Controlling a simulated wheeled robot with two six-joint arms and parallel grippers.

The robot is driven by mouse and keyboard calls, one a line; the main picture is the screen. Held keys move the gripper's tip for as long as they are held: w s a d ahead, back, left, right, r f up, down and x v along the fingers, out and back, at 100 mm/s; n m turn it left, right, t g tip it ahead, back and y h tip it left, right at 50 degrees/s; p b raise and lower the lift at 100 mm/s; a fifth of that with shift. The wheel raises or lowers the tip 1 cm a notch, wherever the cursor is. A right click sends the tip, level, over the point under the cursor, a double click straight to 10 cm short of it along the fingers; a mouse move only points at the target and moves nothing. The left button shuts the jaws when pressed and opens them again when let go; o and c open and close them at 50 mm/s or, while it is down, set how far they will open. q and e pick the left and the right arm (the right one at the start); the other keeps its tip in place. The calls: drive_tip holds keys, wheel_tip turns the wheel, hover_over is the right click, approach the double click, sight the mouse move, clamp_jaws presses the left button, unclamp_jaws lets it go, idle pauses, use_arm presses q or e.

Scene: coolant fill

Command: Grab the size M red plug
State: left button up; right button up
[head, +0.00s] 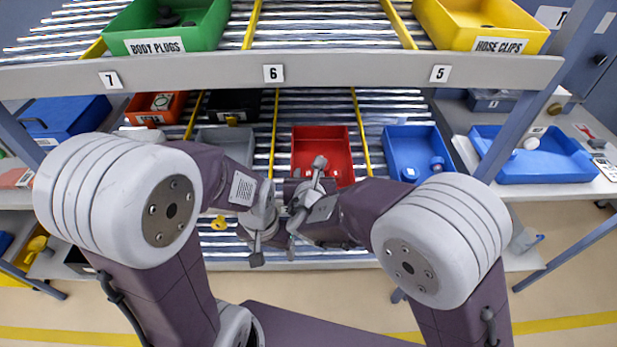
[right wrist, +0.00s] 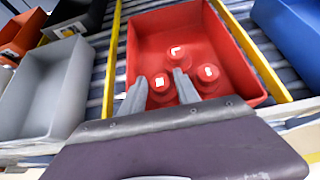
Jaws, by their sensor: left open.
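The red bin (head: 322,148) sits on the middle of the lower rack. In the right wrist view it holds three red plugs with white labels: a back plug (right wrist: 176,52), a right plug (right wrist: 209,73) and a left plug (right wrist: 161,88). The back plug's mark looks like an L; the other marks are too small to read. My right gripper (right wrist: 161,75) is open, with its fingers on either side of the left plug; contact cannot be told. My left gripper (head: 272,255) is open and empty, in front of the rack and below the red bin.
A grey bin (head: 226,143) and a blue bin (head: 411,150) flank the red bin. Yellow rails (head: 362,130) divide the rack. My two grippers are close together.

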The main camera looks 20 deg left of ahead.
clamp_jaws()
drive_tip(key=shift+r, duration=0.5)
wheel_tip(320, 180, up, 3)
drive_tip(key=shift+f+p, duration=0.1)
drive_tip(key=shift+p, duration=0.6)
drive_tip(key=s+d+r, duration=0.2)
drive_tip(key=d+r, duration=0.5)
drive_tip(key=d, duration=0.4)
drive_tip(key=shift+d, duration=0.25)
